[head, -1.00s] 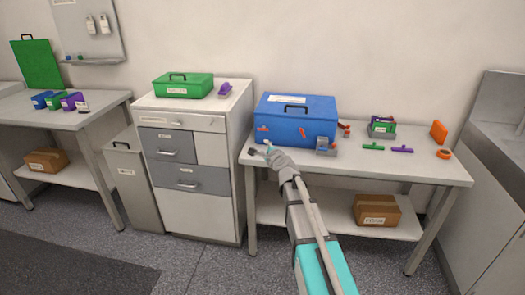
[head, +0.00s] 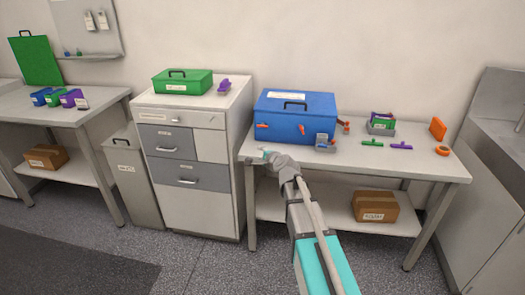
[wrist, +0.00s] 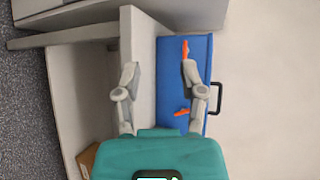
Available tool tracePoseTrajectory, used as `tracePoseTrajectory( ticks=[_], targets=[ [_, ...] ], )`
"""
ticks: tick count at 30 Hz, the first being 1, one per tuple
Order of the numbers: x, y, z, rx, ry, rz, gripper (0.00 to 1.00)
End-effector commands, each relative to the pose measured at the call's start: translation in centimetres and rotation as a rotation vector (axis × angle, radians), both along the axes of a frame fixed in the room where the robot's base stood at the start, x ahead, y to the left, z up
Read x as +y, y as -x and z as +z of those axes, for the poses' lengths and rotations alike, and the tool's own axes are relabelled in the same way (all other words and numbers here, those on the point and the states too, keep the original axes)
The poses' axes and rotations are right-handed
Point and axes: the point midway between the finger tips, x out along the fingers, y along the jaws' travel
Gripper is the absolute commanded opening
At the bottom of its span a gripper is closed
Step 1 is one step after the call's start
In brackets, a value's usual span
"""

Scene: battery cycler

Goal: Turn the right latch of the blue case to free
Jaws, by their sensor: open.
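The blue case (head: 296,116) stands on the right-hand table, lid shut, with a black handle on top. Its left orange latch (head: 262,126) lies level across the front. Its right orange latch (head: 302,130) stands nearly upright, slightly tilted. In the wrist view, which is turned sideways, the right latch (wrist: 182,112) is the lower one and the left latch (wrist: 185,49) the upper one. My gripper (wrist: 160,70) is open and empty, in front of the case and low near the table's front edge (head: 266,153). Neither finger visibly touches a latch.
Green (head: 372,143) and purple (head: 401,146) pieces, a filled tray (head: 381,127) and an orange ring (head: 442,151) lie farther right. A drawer cabinet (head: 190,195) stands left.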

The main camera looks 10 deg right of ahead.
Motion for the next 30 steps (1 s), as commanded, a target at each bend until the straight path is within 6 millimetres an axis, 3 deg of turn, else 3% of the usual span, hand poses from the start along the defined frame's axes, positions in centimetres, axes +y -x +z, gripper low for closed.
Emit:
tracePoseTrajectory(
  ticks=[8,13,18,24,30],
  targets=[
    [1.5,7.0,-4.6,0.127,0.377,0.276,0.52],
    [1.0,13.4,-8.2,0.253,0.664,0.517,0.52],
    [-0.8,20.2,-11.1,0.400,0.909,0.770,0.52],
    [-3.5,27.0,-12.7,0.568,1.093,1.025,0.52],
    [-5.0,30.5,-13.0,0.666,1.164,1.163,0.52]
  ],
)
